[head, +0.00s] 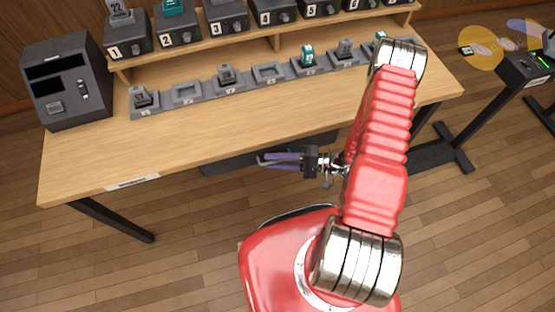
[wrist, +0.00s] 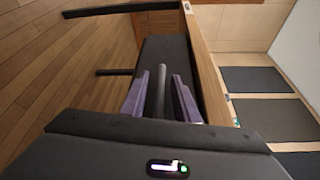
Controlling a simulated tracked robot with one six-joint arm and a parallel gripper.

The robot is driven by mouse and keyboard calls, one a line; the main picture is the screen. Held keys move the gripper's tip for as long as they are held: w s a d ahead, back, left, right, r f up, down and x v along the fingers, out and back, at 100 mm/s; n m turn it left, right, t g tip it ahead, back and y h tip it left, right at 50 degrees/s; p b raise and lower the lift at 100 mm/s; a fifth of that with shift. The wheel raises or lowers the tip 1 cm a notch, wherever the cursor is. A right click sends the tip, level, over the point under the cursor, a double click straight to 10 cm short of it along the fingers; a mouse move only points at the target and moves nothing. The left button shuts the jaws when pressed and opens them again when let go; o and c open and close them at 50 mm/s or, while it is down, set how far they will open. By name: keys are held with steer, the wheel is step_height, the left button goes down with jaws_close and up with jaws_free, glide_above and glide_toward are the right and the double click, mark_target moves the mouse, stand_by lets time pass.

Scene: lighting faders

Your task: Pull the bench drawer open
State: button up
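The bench drawer (head: 222,166) is a dark grey box under the front edge of the wooden bench, partly hidden by my gripper and arm in the head view. In the wrist view its dark front (wrist: 165,52) lies ahead, with a dark bar handle (wrist: 157,90) standing out from it. My gripper (head: 262,160) has two purple fingers pointing at the drawer. In the wrist view my gripper (wrist: 161,78) has one finger on each side of the handle, with narrow gaps showing. The fingers are apart and do not appear clamped on it.
The wooden bench top (head: 220,135) carries a row of grey numbered trays (head: 187,93), some holding small modules. A shelf with numbered black boxes (head: 228,15) stands behind. A dark slotted box (head: 68,82) is at the left end. The floor (head: 160,270) at front left is clear.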

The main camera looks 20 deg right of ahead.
steer(key=shift+a, duration=0.1)
jaws_close()
stand_by(0.3)
stand_by(0.4)
